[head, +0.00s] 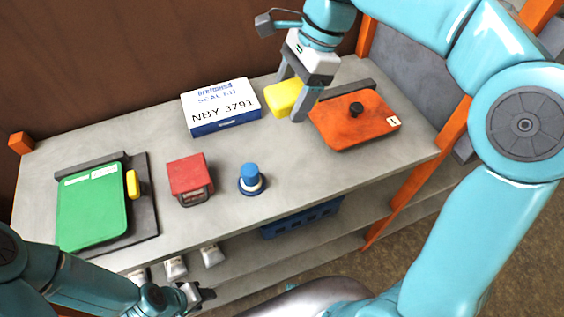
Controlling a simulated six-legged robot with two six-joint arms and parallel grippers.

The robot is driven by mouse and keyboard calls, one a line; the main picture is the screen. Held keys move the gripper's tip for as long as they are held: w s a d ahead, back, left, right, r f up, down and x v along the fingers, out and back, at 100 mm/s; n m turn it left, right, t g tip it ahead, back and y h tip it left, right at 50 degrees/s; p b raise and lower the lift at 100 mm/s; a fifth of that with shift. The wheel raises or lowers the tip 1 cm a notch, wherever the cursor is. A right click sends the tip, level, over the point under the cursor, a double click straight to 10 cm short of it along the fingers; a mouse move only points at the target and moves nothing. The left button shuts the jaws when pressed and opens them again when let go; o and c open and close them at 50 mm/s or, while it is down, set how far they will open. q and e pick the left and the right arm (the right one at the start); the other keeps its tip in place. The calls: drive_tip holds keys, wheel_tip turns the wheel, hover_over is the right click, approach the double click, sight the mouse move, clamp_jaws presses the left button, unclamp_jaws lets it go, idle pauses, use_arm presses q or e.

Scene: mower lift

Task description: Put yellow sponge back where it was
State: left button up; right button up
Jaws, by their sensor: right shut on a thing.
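The yellow sponge (284,98) is at the back of the grey bench, between the white and blue box and the orange panel. My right gripper (296,100) reaches down from above and is shut on the sponge, with one finger in front of its right end. I cannot tell whether the sponge touches the bench. My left gripper (196,296) is low at the bottom of the view, in front of the bench edge and away from the sponge. Its fingers are too small and dark to tell open from shut.
On the bench (225,215) are a seal kit box (222,107), an orange panel (353,122) with a black knob, a red block-shaped device (190,177), a blue-topped item (250,178) and a green lid (92,207) with a yellow piece (133,184). A lower shelf holds a blue crate (302,218).

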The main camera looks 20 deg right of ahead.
drive_tip(key=shift+w+a+r, duration=0.1)
drive_tip(key=shift+w+r, duration=0.1)
drive_tip(key=shift+r, duration=0.1)
drive_tip(key=shift+d+r+y, duration=0.1)
drive_tip(key=shift+d+y, duration=0.2)
drive_tip(key=shift+s+d+f, duration=0.15)
drive_tip(key=shift+d+f, duration=0.15)
drive_tip(key=shift+f, duration=0.3)
drive_tip(key=shift+s+d+f, duration=0.1)
drive_tip(key=shift+d+f, duration=0.2)
drive_tip(key=shift+f, duration=0.3)
wheel_tip(320, 180, down, 13)
drive_tip(key=shift+r+b, duration=0.15)
drive_tip(key=shift+b, duration=0.15)
drive_tip(key=shift+a+f, duration=0.15)
drive_tip(key=shift+f, duration=0.1)
wheel_tip(320, 180, down, 4)
drive_tip(key=shift+w+f, duration=0.1)
drive_tip(key=shift+f, duration=0.15)
drive_tip(key=shift+a, duration=0.15)
